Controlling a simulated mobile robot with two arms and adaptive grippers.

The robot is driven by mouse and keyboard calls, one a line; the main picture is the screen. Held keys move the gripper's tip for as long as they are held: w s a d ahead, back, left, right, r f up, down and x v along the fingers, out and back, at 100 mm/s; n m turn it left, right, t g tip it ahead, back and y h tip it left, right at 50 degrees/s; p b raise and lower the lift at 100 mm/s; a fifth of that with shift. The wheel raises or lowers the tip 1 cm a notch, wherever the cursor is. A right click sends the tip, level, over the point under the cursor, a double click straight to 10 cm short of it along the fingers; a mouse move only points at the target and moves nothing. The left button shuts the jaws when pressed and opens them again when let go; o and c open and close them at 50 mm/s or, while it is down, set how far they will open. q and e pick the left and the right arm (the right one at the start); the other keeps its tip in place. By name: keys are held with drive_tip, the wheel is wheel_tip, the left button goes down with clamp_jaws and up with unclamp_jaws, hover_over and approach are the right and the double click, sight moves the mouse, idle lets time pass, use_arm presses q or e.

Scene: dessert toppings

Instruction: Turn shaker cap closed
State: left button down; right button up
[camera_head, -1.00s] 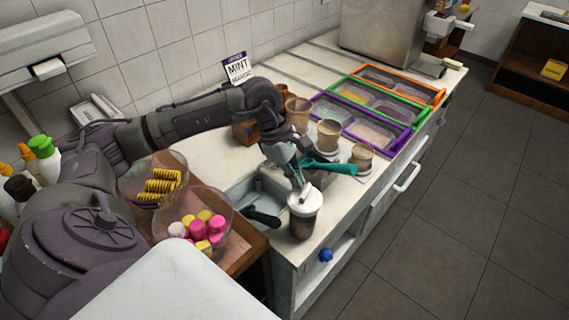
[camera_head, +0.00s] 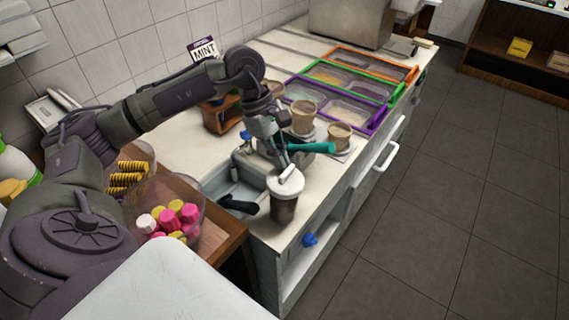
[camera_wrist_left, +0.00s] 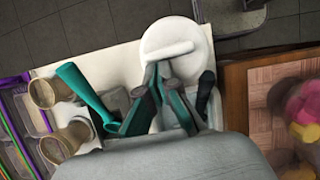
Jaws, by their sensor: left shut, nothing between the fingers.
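The shaker (camera_head: 284,207) stands upright near the front corner of the counter, with a dark body and a round white cap (camera_head: 273,184). The cap has a raised bar across its top, which also shows in the left wrist view (camera_wrist_left: 176,49). My left gripper (camera_head: 286,170) points down at the cap from behind. In the left wrist view its fingertips (camera_wrist_left: 157,70) are together and empty, at one end of the bar. I cannot tell whether they touch it. My right gripper is in neither view.
A teal-handled tool (camera_head: 312,148) lies close beside my left gripper. A sink-like bin (camera_head: 222,181) is left of the shaker. A bowl of pink and yellow sweets (camera_head: 197,230) stands further left. Cups (camera_head: 340,138) and topping trays (camera_head: 372,117) fill the counter behind.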

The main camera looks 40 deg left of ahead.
use_arm(q)
drive_tip(key=shift+a, duration=0.1)
idle(0.3)
drive_tip(key=shift+s+a+b, duration=0.2)
drive_tip(key=shift+s+b, duration=0.3)
drive_tip(key=shift+s, duration=0.25)
